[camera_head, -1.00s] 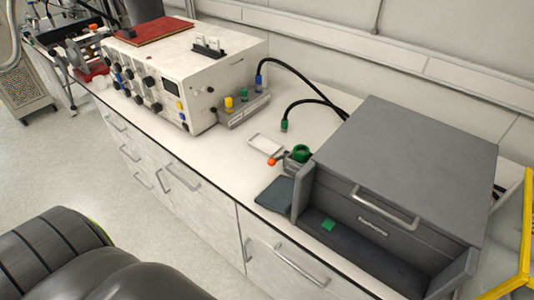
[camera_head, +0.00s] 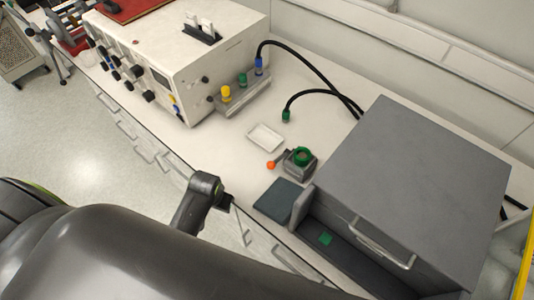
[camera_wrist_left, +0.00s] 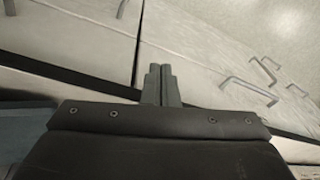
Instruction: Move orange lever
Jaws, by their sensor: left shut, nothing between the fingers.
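The orange lever (camera_head: 271,165) is a small orange knob on a short arm at the left side of a small grey fitting with a green ring (camera_head: 301,158), on the white counter. My left gripper (camera_wrist_left: 160,70) shows in the left wrist view with its two fingers together and nothing between them, in front of the cabinet fronts. In the head view, a dark part of my left arm (camera_head: 203,188) rises at the counter's front edge, left of and nearer than the lever, apart from it. The fingertips are not clear there. My right gripper is not in view.
A large grey box with a handle (camera_head: 415,180) stands right of the fitting. A dark flat pad (camera_head: 279,200) lies in front of it, and a white tray (camera_head: 265,138) behind. A white control unit (camera_head: 178,55) and black cables (camera_head: 310,62) stand further back. Drawer handles (camera_head: 150,155) stick out below.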

